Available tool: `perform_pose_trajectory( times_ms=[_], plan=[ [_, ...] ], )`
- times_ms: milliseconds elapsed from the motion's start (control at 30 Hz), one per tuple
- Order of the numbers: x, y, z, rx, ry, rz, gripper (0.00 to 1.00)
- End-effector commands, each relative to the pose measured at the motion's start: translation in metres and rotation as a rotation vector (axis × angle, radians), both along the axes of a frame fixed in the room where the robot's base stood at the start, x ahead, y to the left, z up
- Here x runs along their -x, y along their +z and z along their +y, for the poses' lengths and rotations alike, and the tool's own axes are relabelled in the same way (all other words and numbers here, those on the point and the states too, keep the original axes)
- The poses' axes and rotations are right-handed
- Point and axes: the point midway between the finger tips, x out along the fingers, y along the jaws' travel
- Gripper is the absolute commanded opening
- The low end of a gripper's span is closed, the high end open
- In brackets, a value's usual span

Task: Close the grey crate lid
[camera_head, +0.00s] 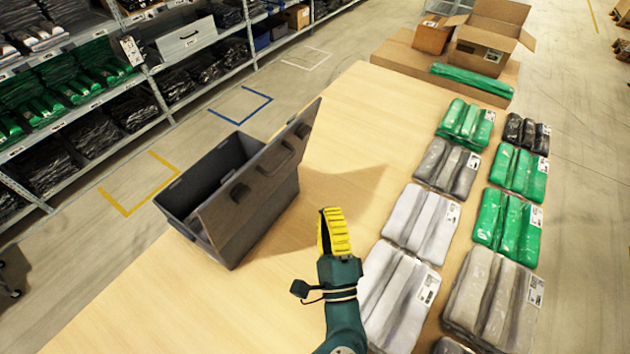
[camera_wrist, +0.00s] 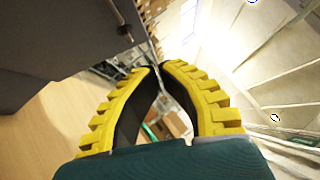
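The grey crate (camera_head: 212,168) stands on the left part of the wooden table, its top open and its dark inside showing. Its grey lid (camera_head: 297,132) stands raised and tilted along the crate's right side, with its upper corner highest at the far end. My gripper (camera_head: 331,211) is to the right of the crate and lid, apart from them, over the table. In the wrist view, its yellow fingers (camera_wrist: 162,66) curve together at the tips with nothing between them. A large grey surface of the crate or lid (camera_wrist: 50,45) fills the upper left there; I cannot tell which part.
Bagged garments, such as a white pack (camera_head: 420,218) and a green pack (camera_head: 507,224), lie in rows right of my gripper. Cardboard boxes (camera_head: 488,40) stand at the far end. The table (camera_head: 350,115) is bare between crate and packs. Shelves (camera_head: 150,75) line the left.

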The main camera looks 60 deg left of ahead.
Motion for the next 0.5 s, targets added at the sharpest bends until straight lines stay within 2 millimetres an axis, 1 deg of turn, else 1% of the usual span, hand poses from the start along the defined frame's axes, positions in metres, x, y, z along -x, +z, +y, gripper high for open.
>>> perform_pose_trajectory(
  times_ms=[33, 100, 133, 267, 333, 467, 500],
  plan=[
    [0.011, -0.041, 0.005, 0.009, 0.018, 0.028, 0.00],
    [0.020, -0.057, 0.010, 0.015, 0.032, 0.043, 0.00],
    [0.023, -0.061, 0.011, 0.017, 0.037, 0.048, 0.00],
    [0.023, -0.057, 0.017, 0.018, 0.043, 0.046, 0.00],
    [0.021, -0.052, 0.024, 0.019, 0.045, 0.045, 0.00],
    [0.015, -0.043, 0.046, 0.019, 0.047, 0.044, 0.00],
    [0.012, -0.040, 0.054, 0.018, 0.047, 0.043, 0.00]
  ],
)
